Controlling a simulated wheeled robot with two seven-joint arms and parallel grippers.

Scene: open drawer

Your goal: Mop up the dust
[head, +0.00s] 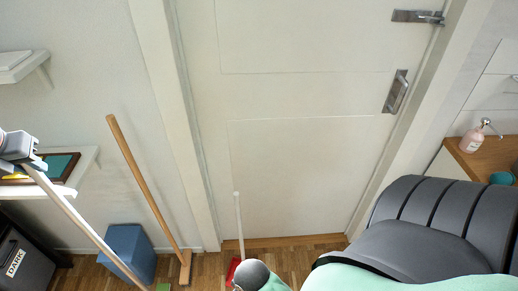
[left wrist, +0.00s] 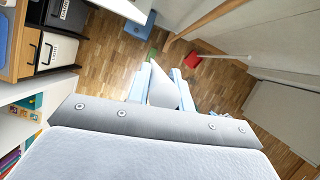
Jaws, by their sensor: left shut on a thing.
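My left gripper (head: 16,150) is at the left edge of the head view, shut on a long pale pole, the mop handle (head: 80,220). The handle slants down to the right toward the floor and leaves the picture at the bottom. In the left wrist view my left gripper (left wrist: 162,74) has its light blue fingers on either side of the pale handle (left wrist: 163,94), seen nearly end-on. A small green patch (head: 162,287) shows on the floor, also in the left wrist view (left wrist: 152,55); I cannot tell if it is the mop head. I see no dust. My right gripper is not in view.
A wooden broom (head: 150,190) leans on the wall beside a blue bin (head: 127,255). A red dustpan (head: 233,268) with a white upright handle stands by the closed door (head: 300,170). A shelf and dark box (head: 25,265) are at left. Wood floor (left wrist: 110,75) is open.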

